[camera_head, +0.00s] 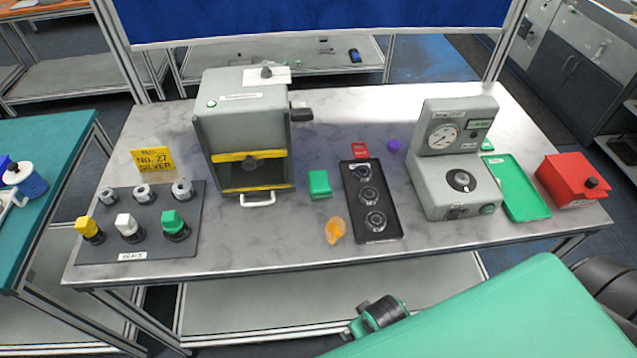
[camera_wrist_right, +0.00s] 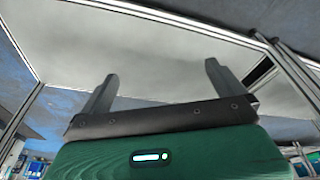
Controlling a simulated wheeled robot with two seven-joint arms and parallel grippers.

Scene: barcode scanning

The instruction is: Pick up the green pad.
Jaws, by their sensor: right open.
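The green pad (camera_head: 319,184) is a small green block lying on the grey marble-patterned table, between the grey press-like machine and the black tray. My right gripper (camera_wrist_right: 161,85) is open in the right wrist view, its two dark fingers wide apart with nothing between them. It faces a plain pale surface, and no pad shows there. In the head view my green right arm fills the lower right, in front of the table and well away from the pad. My left gripper is not in view.
The grey machine (camera_head: 243,130) stands left of the pad. The black tray (camera_head: 379,238) with dark rings lies to the right, and an orange item (camera_head: 335,230) lies in front. A gauge unit (camera_head: 454,165), green tray (camera_head: 520,190) and red box (camera_head: 571,180) stand farther right. A seal board (camera_head: 102,202) lies left.

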